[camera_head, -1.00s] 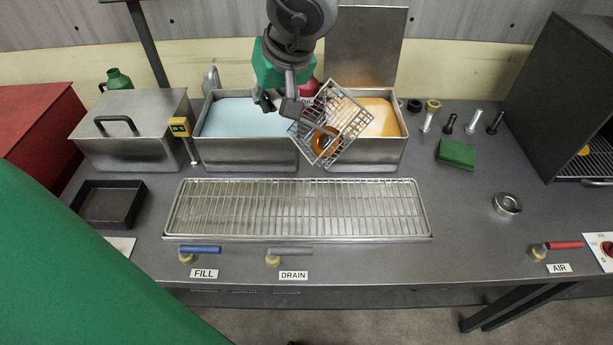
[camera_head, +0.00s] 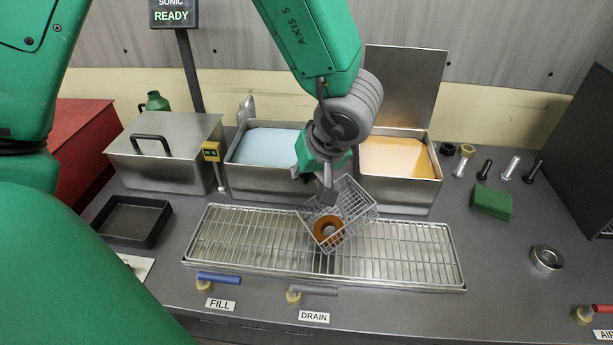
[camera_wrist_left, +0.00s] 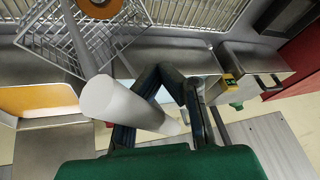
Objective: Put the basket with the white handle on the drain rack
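The wire basket (camera_head: 352,207) hangs tilted over the middle of the drain rack (camera_head: 410,250), with an orange-brown ring (camera_head: 327,229) inside. I cannot tell whether its lowest corner touches the rack. My left gripper (camera_head: 326,190) is above the basket and shut on its handle. In the left wrist view the thick white handle (camera_wrist_left: 125,105) lies at the fingers of the left gripper (camera_wrist_left: 170,100), and the basket (camera_wrist_left: 85,35) extends beyond it at upper left. The head view hides most of the handle behind the gripper. My right gripper is not in view.
Behind the rack stand an open tank with blue liquid (camera_head: 268,147) and one with orange liquid (camera_head: 395,157). A lidded metal box (camera_head: 165,150) and a black tray (camera_head: 132,220) are at left. Valve levers, blue (camera_head: 219,278) and grey (camera_head: 314,290), lie along the rack's front.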

